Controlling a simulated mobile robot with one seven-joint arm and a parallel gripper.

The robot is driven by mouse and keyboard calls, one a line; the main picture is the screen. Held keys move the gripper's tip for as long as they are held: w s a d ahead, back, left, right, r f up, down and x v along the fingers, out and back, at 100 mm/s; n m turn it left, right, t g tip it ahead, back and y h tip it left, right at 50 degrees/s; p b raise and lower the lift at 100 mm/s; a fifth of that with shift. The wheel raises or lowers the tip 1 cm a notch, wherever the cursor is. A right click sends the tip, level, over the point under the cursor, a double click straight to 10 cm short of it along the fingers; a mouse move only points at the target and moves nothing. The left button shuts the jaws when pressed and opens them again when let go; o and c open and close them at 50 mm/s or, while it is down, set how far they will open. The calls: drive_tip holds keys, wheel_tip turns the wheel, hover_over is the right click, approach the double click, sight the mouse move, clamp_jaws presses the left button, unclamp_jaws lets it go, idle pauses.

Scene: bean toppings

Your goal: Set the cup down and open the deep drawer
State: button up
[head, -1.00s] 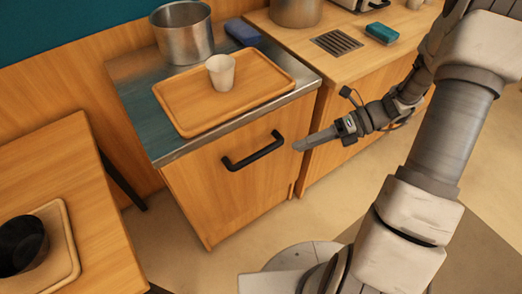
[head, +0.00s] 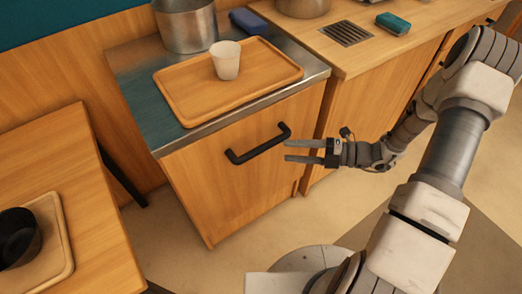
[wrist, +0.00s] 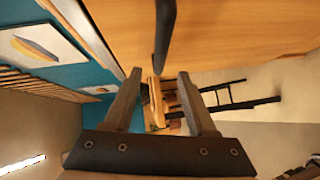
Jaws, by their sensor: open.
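A white cup (head: 225,60) stands upright on a wooden tray (head: 180,108) on the metal-topped cabinet. Below the counter is the deep drawer (head: 215,190), a wooden front that is closed, with a black bar handle (head: 258,145). My gripper (head: 286,151) is open and empty, just right of the handle's right end, with its fingers pointing left toward it. In the wrist view the dark handle (wrist: 164,35) lies ahead, in line with the gap between the fingers of my gripper (wrist: 157,80). The fingers appear apart from the handle. The cup is not seen in the wrist view.
A steel pot (head: 184,28) and a dark blue block (head: 249,20) are behind the tray. A teal sponge (head: 393,23) and a drain grille (head: 346,34) are on the right counter. A table with a black bowl (head: 18,238) is at left. The floor before the drawer is clear.

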sight(265, 150)
drive_tip(key=b+x, duration=0.1)
drive_tip(key=x, duration=0.8)
drive_tip(key=shift+a+f+b, duration=0.1)
drive_tip(key=shift+a+b, duration=0.15)
drive_tip(key=shift+b, duration=0.15)
clamp_jaws()
idle(0.8)
